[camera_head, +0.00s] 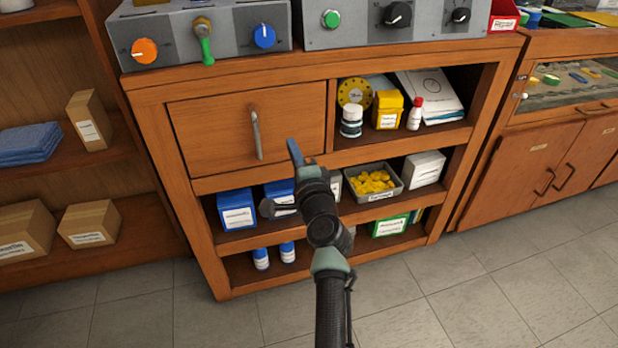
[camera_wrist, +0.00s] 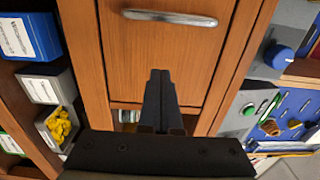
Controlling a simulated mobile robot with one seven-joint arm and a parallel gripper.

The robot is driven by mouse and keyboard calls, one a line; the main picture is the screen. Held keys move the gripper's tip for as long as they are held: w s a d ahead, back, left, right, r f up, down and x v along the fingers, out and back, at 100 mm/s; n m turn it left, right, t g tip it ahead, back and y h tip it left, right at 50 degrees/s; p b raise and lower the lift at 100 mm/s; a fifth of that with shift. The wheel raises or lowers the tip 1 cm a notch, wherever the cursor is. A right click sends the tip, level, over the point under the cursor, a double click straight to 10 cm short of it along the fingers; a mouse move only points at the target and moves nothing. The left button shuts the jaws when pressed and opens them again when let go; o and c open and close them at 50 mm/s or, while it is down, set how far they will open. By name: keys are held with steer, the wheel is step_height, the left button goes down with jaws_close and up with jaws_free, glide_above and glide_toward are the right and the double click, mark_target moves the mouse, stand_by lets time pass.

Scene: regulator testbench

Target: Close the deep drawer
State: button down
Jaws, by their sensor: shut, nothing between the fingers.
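The deep drawer (camera_head: 210,125) is the wide wooden front at the upper left of the workbench cabinet, with an upright metal handle (camera_head: 255,135). The front looks flush or nearly flush with the cabinet frame; a small gap is hard to judge. My gripper (camera_head: 294,151) is shut and empty, in front of the drawer's lower right part, to the right of the handle. In the wrist view, the shut fingers (camera_wrist: 160,76) point at the drawer front (camera_wrist: 145,60), with the handle (camera_wrist: 170,18) beyond their tips. I cannot tell whether the tips touch the wood.
Open shelves beside and below the drawer hold a tray of yellow pieces (camera_head: 373,183), blue boxes (camera_head: 236,208) and bottles. Grey control panels (camera_head: 200,35) stand on top. A shelf with cardboard boxes (camera_head: 88,222) is at left. The tiled floor (camera_head: 450,300) at right is clear.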

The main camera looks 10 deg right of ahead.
steer(key=s+p, duration=0.2)
steer(key=s, duration=0.6)
steer(key=shift+s+d+f, duration=0.15)
steer(key=shift+f, duration=0.1)
steer(key=s+a+r+n+t+y, duration=0.1)
steer(key=a+r+n, duration=0.25)
steer(key=r, duration=0.55)
steer(key=s+a+r+n+t, duration=0.15)
steer(key=r+n, duration=0.25)
steer(key=r, duration=0.5)
steer(key=s+a+r+n+t+y, duration=0.1)
steer(key=a+r+n, duration=0.3)
steer(key=r, duration=0.5)
steer(key=s+a+r+n+t+h, duration=0.3)
steer(key=s+r+n+t, duration=0.3)
steer(key=s+r, duration=1.35)
step_height(320, 180, up, 37)
steer(key=w+p, duration=0.2)
steer(key=p, duration=3.4)
steer(key=shift+f, duration=0.1)
